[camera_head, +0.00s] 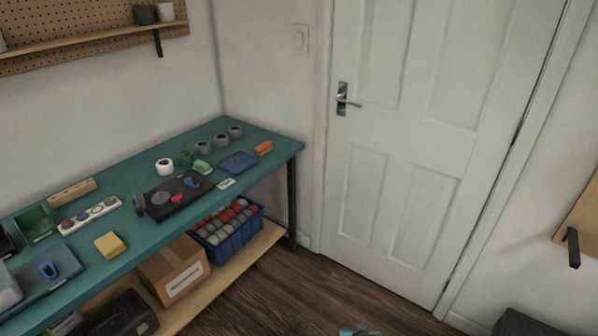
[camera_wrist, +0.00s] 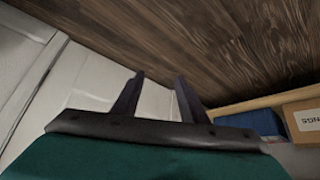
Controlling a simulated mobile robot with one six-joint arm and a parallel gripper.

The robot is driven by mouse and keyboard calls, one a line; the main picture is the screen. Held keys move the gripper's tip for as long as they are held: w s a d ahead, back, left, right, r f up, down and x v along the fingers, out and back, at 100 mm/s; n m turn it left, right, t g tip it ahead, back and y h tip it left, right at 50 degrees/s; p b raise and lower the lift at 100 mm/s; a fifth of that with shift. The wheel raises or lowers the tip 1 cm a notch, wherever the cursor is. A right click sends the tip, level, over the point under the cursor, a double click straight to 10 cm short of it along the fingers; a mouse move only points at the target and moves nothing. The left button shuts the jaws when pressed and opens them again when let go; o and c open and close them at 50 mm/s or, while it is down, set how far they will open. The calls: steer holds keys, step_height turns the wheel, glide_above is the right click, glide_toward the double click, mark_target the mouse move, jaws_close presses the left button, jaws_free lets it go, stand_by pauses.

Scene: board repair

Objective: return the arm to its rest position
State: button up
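My gripper (camera_wrist: 160,92) shows in the wrist view with its two dark fingers spread apart and nothing between them. Its teal and black body fills the bottom of that view. The fingers are over the dark wood floor (camera_wrist: 215,45) and the white door, clear of the bench. In the head view only a small teal piece of my arm (camera_head: 360,332) shows at the bottom edge; the rest of the arm is out of view.
A teal workbench (camera_head: 130,245) stands at the left, with a black board (camera_head: 176,207), tape rolls and small parts on it. A blue crate (camera_head: 236,233) and cardboard box (camera_head: 174,270) sit on its lower shelf. A closed white door (camera_head: 412,150) is behind. Floor before it is clear.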

steer(key=s+a+g, duration=0.1)
steer(key=s+g, duration=0.5)
steer(key=s, duration=0.7)
steer(key=s+a+g, duration=0.2)
steer(key=s+g, duration=0.4)
steer(key=s, duration=0.6)
steer(key=shift+s+a+r+n+y+p, duration=0.25)
steer(key=shift+s+n+y+p, duration=0.1)
steer(key=shift+s+n+y, duration=0.05)
steer(key=shift+c, duration=1)
steer(key=shift+d, duration=0.1)
